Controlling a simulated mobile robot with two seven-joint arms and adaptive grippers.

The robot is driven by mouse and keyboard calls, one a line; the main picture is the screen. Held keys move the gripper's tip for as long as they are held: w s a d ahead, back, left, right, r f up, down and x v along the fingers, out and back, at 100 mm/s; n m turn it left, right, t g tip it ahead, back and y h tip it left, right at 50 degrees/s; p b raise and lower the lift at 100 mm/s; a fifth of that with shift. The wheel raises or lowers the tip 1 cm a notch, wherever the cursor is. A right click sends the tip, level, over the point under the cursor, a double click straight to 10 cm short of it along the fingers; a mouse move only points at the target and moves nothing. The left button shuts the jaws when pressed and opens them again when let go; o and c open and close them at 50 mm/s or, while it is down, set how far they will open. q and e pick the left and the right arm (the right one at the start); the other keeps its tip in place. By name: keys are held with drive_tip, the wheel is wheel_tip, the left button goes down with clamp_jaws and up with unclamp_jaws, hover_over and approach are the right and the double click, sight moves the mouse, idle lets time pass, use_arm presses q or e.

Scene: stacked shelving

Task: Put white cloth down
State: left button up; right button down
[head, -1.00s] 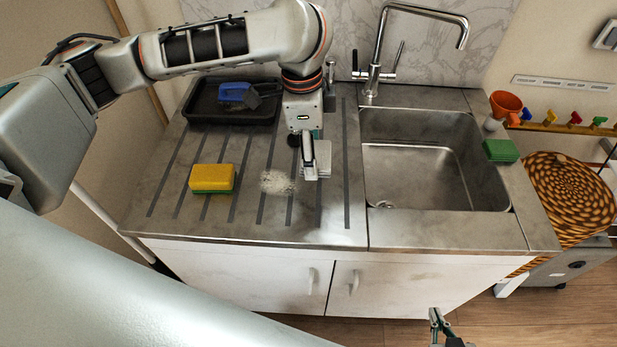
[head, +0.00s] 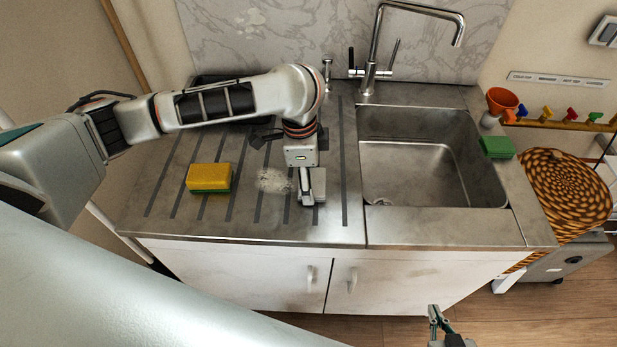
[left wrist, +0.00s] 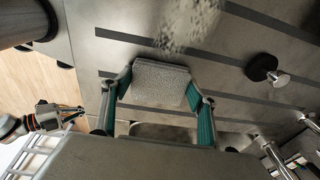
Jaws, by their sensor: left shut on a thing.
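The white cloth (head: 319,185) is a small folded pale-grey pad over the ribbed steel drainboard, left of the sink. My left gripper (head: 309,196) is shut on it from above. In the left wrist view the cloth (left wrist: 160,82) sits between the two green-padded fingers (left wrist: 160,92). It is low over the counter; I cannot tell whether it touches. A whitish smear (head: 273,181) lies on the drainboard just left of the gripper. My right gripper (head: 441,322) is empty and open, low in front of the cabinet.
A yellow-green sponge (head: 209,178) lies left of the smear. A dark tray (head: 205,80) is behind my left arm. The sink (head: 425,165) with its tap (head: 372,60) is to the right; a green sponge (head: 497,147) sits at its right edge. The drainboard's front strip is clear.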

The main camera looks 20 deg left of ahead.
use_arm(q)
drive_tip(key=o, duration=1)
drive_tip(key=shift+f, duration=0.15)
drive_tip(key=r, duration=1.2)
drive_tip(key=shift+s+a+r, duration=0.15)
drive_tip(key=shift+s+a, duration=0.2)
drive_tip(key=shift+a, duration=0.05)
